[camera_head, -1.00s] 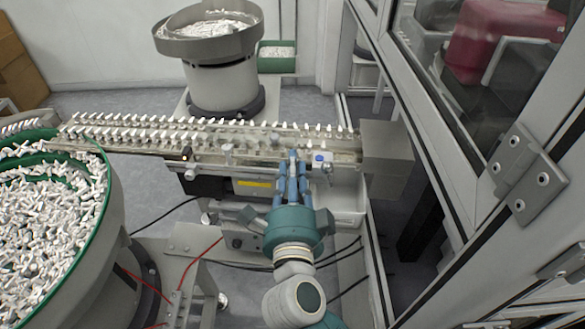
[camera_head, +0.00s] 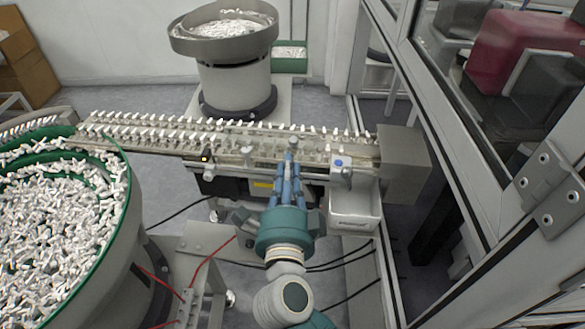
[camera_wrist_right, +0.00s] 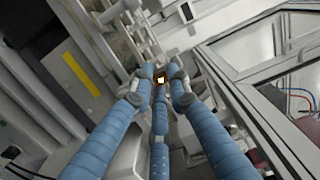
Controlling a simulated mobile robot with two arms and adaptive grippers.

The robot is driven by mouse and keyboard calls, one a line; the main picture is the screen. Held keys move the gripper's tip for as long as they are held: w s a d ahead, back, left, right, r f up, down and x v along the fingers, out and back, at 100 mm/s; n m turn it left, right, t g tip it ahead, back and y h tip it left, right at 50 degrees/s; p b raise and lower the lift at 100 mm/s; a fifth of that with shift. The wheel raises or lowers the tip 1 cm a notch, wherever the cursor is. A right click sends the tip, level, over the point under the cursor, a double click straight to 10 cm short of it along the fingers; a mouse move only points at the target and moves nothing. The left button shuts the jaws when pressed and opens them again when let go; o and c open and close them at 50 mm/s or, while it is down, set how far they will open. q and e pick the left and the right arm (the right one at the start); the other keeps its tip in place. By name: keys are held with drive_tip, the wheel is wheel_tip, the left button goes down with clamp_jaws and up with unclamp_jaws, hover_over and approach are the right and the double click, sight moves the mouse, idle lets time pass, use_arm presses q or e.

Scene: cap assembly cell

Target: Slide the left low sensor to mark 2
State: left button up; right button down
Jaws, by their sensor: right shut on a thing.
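My right gripper (camera_head: 289,160) reaches up from below to the front side of the linear feeder track (camera_head: 225,143). Its blue fingers are closed together at the front rail. In the head view the fingers hide this part. Another small part with an orange spot (camera_head: 206,157) sits farther left on the rail, and a blue-topped one (camera_head: 340,163) to the right. No mark numbers are readable. My left gripper is out of view.
A large bowl (camera_head: 118,225) full of white caps stands at the left. A second bowl feeder (camera_head: 222,45) stands behind the track. A grey box (camera_head: 403,165) closes the track's right end, with a white bin (camera_head: 354,210) below. A framed glass enclosure (camera_head: 480,130) borders the right.

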drive_tip(key=c, duration=2)
unclamp_jaws()
drive_tip(key=shift+d+r, duration=0.15)
drive_tip(key=shift+d, duration=0.4)
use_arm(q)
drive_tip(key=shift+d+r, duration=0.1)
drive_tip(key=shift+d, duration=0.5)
use_arm(e)
drive_tip(key=s, duration=1.2)
